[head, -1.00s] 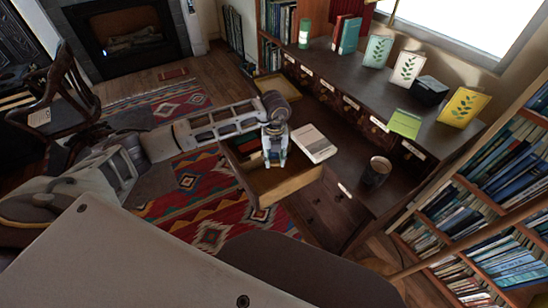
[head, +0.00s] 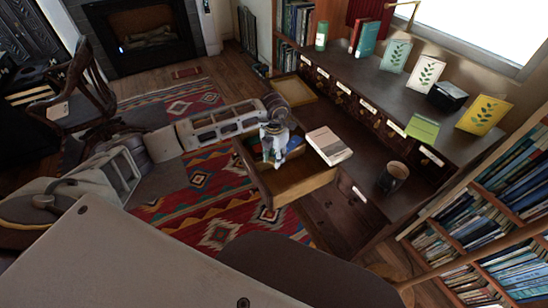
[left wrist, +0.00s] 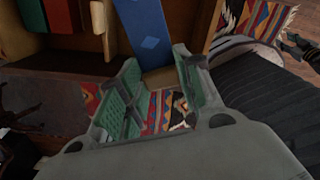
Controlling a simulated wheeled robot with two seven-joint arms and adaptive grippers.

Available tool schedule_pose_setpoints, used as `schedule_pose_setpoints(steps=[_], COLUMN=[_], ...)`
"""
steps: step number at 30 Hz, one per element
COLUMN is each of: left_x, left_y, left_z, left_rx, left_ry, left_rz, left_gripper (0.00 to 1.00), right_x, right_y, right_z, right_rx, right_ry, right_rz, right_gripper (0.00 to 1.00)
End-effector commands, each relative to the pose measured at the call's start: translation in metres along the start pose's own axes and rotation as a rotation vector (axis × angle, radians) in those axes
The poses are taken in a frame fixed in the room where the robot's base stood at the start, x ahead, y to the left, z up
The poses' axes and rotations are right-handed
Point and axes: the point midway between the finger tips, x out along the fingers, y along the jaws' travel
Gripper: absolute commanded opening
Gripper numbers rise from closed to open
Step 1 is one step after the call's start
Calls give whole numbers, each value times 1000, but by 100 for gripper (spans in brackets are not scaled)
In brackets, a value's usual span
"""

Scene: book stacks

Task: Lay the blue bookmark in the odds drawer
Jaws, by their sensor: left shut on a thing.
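My left gripper (head: 272,158) is at the left side of a large open drawer (head: 305,188) of the desk. The bookmark reaches away from the fingers, past a wooden drawer edge. A bit of blue (head: 296,143) shows beside the gripper in the head view. I cannot tell whether the bookmark touches the drawer. No label shows which drawer is the odds drawer. My right gripper is not in view.
A white book (head: 329,145) lies at the drawer's right side. A dark mug (head: 392,176) stands on the desk. A shallower tray or drawer (head: 296,88) is open farther back. Red and green items (left wrist: 66,15) sit close in the wrist view. Patterned rug lies below.

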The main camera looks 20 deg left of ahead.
Motion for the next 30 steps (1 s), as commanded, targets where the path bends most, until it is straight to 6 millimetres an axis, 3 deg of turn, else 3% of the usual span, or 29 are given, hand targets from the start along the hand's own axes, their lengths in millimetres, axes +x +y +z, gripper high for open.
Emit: schedule_pose_setpoints(steps=[15,30], left_x=[0,0], left_y=[0,0], left_z=[2,2], left_rx=[360,410], left_ry=[-1,-1], left_rz=[0,0], left_gripper=[25,25], right_x=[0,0], right_y=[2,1], right_z=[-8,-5], right_rx=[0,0], right_ry=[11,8], right_rz=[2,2], right_gripper=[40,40])
